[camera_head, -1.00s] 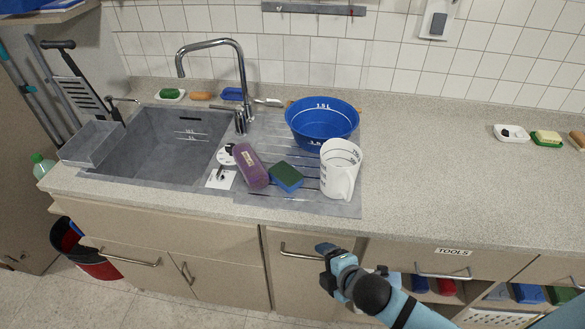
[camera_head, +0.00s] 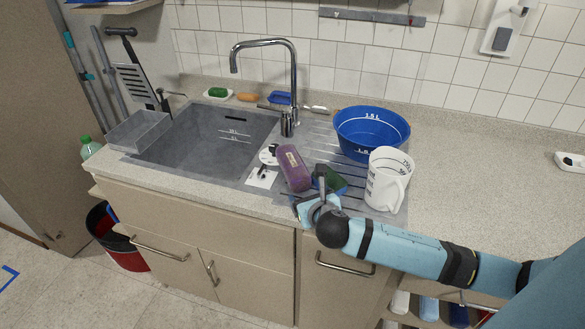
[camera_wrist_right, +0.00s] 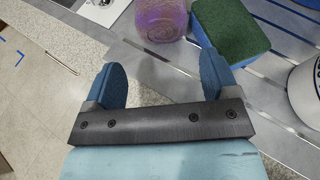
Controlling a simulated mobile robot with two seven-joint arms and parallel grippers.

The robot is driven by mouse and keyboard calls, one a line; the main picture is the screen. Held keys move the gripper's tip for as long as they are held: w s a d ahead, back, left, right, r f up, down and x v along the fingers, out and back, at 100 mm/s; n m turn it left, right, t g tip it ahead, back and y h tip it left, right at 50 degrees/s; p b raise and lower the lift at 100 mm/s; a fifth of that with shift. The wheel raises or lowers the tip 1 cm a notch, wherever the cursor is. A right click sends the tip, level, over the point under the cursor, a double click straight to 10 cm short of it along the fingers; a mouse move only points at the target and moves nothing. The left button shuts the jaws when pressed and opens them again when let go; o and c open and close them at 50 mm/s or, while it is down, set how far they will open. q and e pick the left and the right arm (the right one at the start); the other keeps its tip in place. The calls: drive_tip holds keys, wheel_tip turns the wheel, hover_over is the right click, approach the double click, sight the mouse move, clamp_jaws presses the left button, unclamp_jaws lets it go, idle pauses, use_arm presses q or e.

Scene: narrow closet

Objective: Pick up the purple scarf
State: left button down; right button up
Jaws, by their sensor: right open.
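The purple scarf (camera_head: 293,168) is a rolled bundle with a pale label, lying on the sink's ribbed drainboard. In the right wrist view the end of the scarf (camera_wrist_right: 160,18) shows at the top, beyond the fingertips. My right gripper (camera_head: 307,190) is open and empty at the drainboard's front edge, just in front of the scarf. In the wrist view its two blue fingers (camera_wrist_right: 160,78) are spread apart, with grey counter between them. The scarf looks apart from the fingers. My left gripper is not in view.
A blue and green sponge (camera_head: 332,180) lies right of the scarf, partly behind my gripper. A white measuring jug (camera_head: 384,185) and a blue basin (camera_head: 368,130) stand further right. The sink basin (camera_head: 210,140) and tap (camera_head: 292,75) are left and behind.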

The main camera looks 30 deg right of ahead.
sight(302, 186)
drive_tip(key=shift+x, duration=3.1)
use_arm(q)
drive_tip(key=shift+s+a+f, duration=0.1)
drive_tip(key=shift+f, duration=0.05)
use_arm(e)
drive_tip(key=shift+d+r, duration=0.15)
drive_tip(key=shift+r, duration=0.1)
drive_tip(key=c, duration=0.8)
drive_tip(key=shift+c, duration=0.2)
